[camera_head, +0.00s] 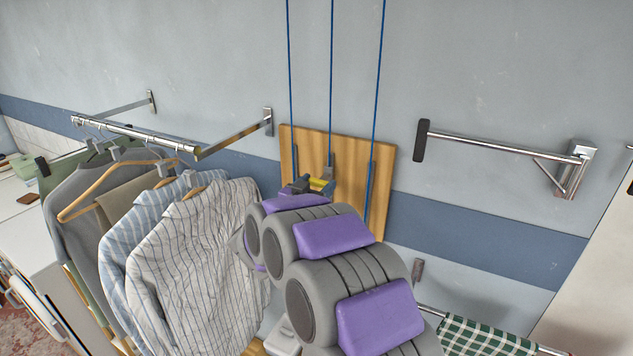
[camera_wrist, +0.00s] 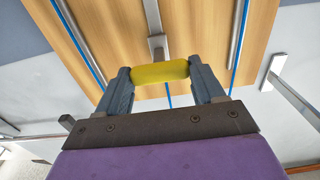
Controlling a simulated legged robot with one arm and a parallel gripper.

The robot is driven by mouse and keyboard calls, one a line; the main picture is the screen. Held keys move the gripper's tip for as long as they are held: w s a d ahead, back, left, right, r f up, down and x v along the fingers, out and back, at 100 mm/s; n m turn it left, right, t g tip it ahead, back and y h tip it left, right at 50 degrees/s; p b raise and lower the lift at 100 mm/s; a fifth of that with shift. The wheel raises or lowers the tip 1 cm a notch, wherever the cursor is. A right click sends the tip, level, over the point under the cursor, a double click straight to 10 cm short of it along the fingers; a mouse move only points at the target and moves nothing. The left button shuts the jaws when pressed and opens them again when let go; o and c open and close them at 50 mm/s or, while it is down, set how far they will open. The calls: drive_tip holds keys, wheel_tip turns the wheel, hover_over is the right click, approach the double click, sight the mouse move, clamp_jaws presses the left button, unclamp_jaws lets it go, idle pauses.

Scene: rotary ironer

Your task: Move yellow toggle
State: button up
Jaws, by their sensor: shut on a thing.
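The yellow toggle (camera_wrist: 160,72) is a short yellow bar between the two grey fingers of my gripper (camera_wrist: 160,76) in the wrist view. A finger meets each end of it, and the gripper is shut on it. A grey metal stem joins the toggle to the wooden board (camera_wrist: 200,25) behind it. In the head view the toggle (camera_head: 318,184) shows as a small yellow patch at the lower part of the wooden board (camera_head: 345,160). My own purple and grey arm hides much of the gripper and the board's lower left there.
Blue cords (camera_head: 332,70) run up the wall from metal fittings on the board. Shirts (camera_head: 195,255) hang from a chrome rail (camera_head: 135,134) at left. A wall bracket arm (camera_head: 500,144) juts out at right. A checked green cloth (camera_head: 480,338) hangs at lower right.

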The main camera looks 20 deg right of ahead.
wheel_tip(320, 180, down, 33)
drive_tip(key=b, duration=0.9)
drive_tip(key=shift+r, duration=0.2)
drive_tip(key=o, duration=1.1)
drive_tip(key=shift+s, duration=0.1)
drive_tip(key=shift+c, duration=0.2)
drive_tip(key=o, duration=0.3)
drive_tip(key=shift+w+f, duration=0.15)
drive_tip(key=shift+w, duration=0.05)
drive_tip(key=shift+o, duration=0.8)
drive_tip(key=shift+s+r, duration=0.1)
drive_tip(key=shift+r, duration=0.15)
drive_tip(key=shift+a, duration=0.1)
drive_tip(key=b+v, duration=0.1)
drive_tip(key=v, duration=1.6)
drive_tip(key=shift+a, duration=0.2)
drive_tip(key=shift+s+f, duration=0.1)
drive_tip(key=shift+f, duration=0.05)
